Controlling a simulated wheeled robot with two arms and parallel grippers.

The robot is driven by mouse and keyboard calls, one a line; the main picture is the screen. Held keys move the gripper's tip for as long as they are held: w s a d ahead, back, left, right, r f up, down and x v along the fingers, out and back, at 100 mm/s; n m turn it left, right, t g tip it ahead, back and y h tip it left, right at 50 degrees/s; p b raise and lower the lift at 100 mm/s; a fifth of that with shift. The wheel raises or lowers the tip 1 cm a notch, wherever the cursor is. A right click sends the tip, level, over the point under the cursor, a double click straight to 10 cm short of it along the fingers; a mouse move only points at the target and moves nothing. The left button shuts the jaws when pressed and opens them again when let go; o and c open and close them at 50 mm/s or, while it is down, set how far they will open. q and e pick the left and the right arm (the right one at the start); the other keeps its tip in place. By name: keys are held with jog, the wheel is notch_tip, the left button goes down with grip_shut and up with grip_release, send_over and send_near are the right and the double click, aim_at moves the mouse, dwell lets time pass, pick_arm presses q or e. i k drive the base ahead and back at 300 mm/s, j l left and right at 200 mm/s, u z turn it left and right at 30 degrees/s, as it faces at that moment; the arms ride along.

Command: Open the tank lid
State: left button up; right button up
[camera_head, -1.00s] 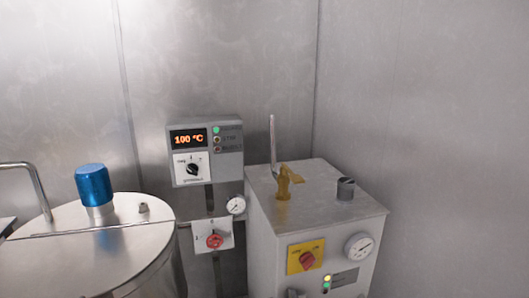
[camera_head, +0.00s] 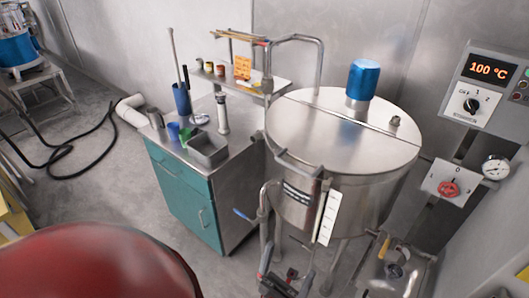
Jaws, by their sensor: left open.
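The steel tank (camera_head: 345,200) stands right of centre on legs. Its round lid (camera_head: 325,135) lies flat and closed on top, with a straight seam across it; behind the seam sit a blue cylinder (camera_head: 363,80) and a small knob (camera_head: 395,121). A dark bar handle (camera_head: 298,164) runs along the lid's front-left edge. My right gripper is not in view.
A teal cabinet (camera_head: 183,190) with cups and a tray (camera_head: 207,150) stands left of the tank. A bent pipe (camera_head: 300,40) rises behind it. A control box (camera_head: 485,85) reads 100 °C. A red rounded shape (camera_head: 95,270) fills the lower left.

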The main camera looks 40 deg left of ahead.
aim_at(322, 140)
jog(key=u, duration=0.75)
jog(key=l+u, duration=0.25)
jog(key=u, duration=0.2)
jog(key=i+l+u, duration=0.1)
jog(key=l+u, duration=0.15)
jog(key=u, duration=0.2)
